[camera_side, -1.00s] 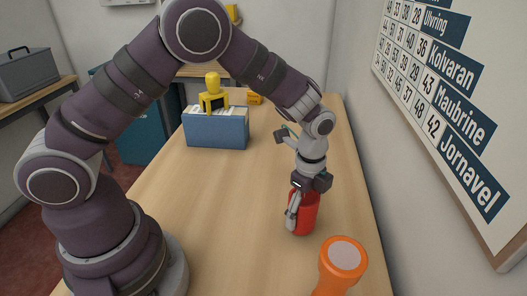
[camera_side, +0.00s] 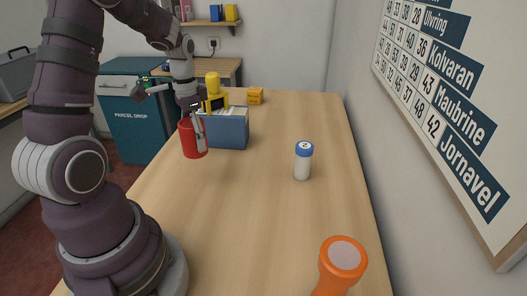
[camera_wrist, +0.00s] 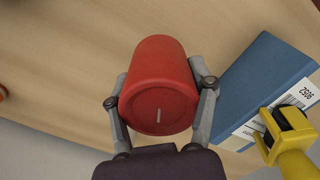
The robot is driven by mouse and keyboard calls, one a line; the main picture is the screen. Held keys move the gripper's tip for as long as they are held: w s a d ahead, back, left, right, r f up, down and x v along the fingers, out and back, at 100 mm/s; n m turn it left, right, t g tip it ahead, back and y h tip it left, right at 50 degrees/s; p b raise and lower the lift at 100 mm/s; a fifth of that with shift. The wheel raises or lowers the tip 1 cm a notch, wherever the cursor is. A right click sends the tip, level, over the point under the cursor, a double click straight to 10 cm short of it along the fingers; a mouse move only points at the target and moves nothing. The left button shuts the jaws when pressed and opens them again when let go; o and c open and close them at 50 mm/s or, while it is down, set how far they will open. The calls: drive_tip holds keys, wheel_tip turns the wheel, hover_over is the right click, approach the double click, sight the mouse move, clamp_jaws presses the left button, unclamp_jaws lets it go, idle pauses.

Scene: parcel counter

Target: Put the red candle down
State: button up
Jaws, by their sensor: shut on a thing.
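The red candle (camera_side: 190,141) is a plain red cylinder with a short pale wick mark on its top. My gripper (camera_side: 199,128) is shut on it, at the left part of the counter in the side view. In the wrist view, the fingers clasp the red candle (camera_wrist: 160,85) from both sides, its top facing the camera. It appears upright or slightly tilted, close beside the blue box. I cannot tell for sure whether its base touches the counter (camera_side: 250,215).
A white bottle with blue cap (camera_side: 303,162) and an orange torch-like object (camera_side: 340,262) stand right. The middle counter is bare.

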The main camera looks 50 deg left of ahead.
sight(182, 181)
drive_tip(key=s+a+f+n, duration=0.1)
drive_tip(key=f, duration=0.1)
drive_tip(key=s+a+f+n, duration=0.1)
drive_tip(key=f, duration=0.2)
drive_tip(key=s+a+f+n, duration=0.1)
drive_tip(key=s+f, duration=0.1)
drive_tip(key=f, duration=0.1)
drive_tip(key=shift+f, duration=0.15)
drive_tip(key=o, duration=1.2)
drive_tip(key=shift+f, duration=0.1)
wheel_tip(182, 181, up, 12)
drive_tip(key=f, duration=0.1)
drive_tip(key=d+r+m+t, duration=0.1)
drive_tip(key=d+r+t, duration=0.1)
drive_tip(key=d, duration=0.4)
drive_tip(key=d+r+m+t, duration=0.1)
drive_tip(key=d+r, duration=0.2)
drive_tip(key=d, duration=0.4)
drive_tip(key=d+r+m+t, duration=0.1)
drive_tip(key=d+r+t, duration=0.1)
drive_tip(key=d, duration=0.4)
drive_tip(key=shift+w+d+r+t, duration=0.2)
drive_tip(key=shift+d+r+t, duration=0.1)
drive_tip(key=shift+r, duration=0.4)
